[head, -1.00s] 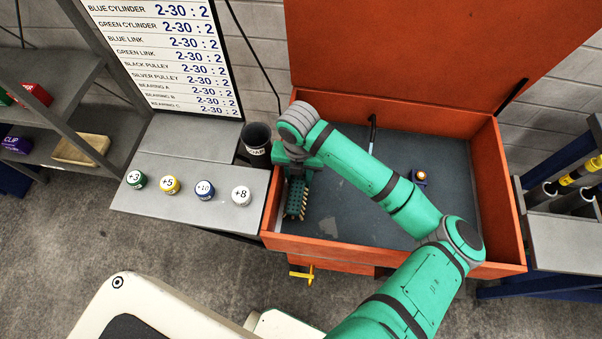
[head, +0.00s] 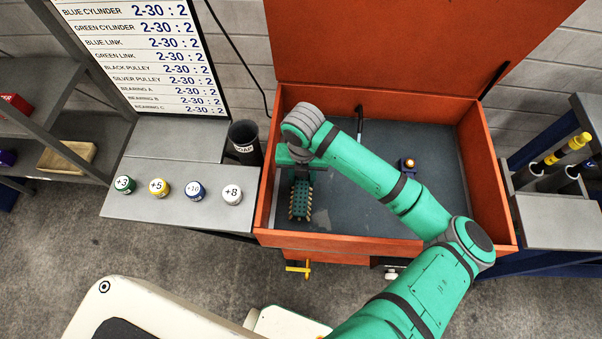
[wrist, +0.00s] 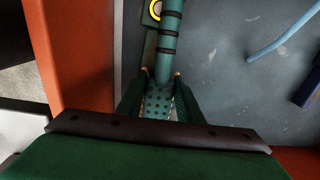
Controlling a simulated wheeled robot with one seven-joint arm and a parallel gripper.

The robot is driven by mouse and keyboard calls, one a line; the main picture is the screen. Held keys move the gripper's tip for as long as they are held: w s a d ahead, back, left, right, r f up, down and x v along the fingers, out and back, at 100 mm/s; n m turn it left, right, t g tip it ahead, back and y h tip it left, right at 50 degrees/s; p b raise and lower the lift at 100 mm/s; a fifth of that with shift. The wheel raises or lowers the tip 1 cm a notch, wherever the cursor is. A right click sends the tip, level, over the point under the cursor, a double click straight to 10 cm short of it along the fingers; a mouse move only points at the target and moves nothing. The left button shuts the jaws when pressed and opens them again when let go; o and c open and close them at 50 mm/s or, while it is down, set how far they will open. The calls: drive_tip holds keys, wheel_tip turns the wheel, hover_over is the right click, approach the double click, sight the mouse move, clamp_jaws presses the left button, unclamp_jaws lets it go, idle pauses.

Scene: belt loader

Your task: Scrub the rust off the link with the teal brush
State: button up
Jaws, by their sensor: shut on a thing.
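My gripper (head: 294,165) is low inside the left part of the orange box, partly hidden by my arm. It is shut on the teal brush (head: 301,195), whose dotted body and tan bristles show just in front of it. In the wrist view the brush's dotted body (wrist: 158,105) lies between the fingers, with tan bristle tips at both sides. A teal banded cylinder (wrist: 169,35), apparently its handle, extends beyond. Behind it is a dull green bar with a yellow ring (wrist: 155,10), possibly the link, mostly hidden. I cannot tell whether the bristles touch it.
The orange box (head: 350,243) has its lid raised. A blue fixture (head: 407,165) and a dark pipe stand inside. A soap cup (head: 245,145) stands outside left, beside a bench with several numbered jars. The box floor (head: 365,190) right of the brush is largely clear.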

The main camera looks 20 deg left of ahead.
drive_tip(key=shift+s+a+r, duration=0.1)
drive_tip(key=shift+s+a, duration=0.15)
drive_tip(key=shift+a, duration=0.75)
drive_tip(key=shift+s+a, duration=0.25)
drive_tip(key=shift+a, duration=0.75)
wheel_tip(320, 180, up, 6)
drive_tip(key=shift+r, duration=0.1)
wheel_tip(320, 180, up, 3)
drive_tip(key=shift+f, duration=0.1)
idle(0.5)
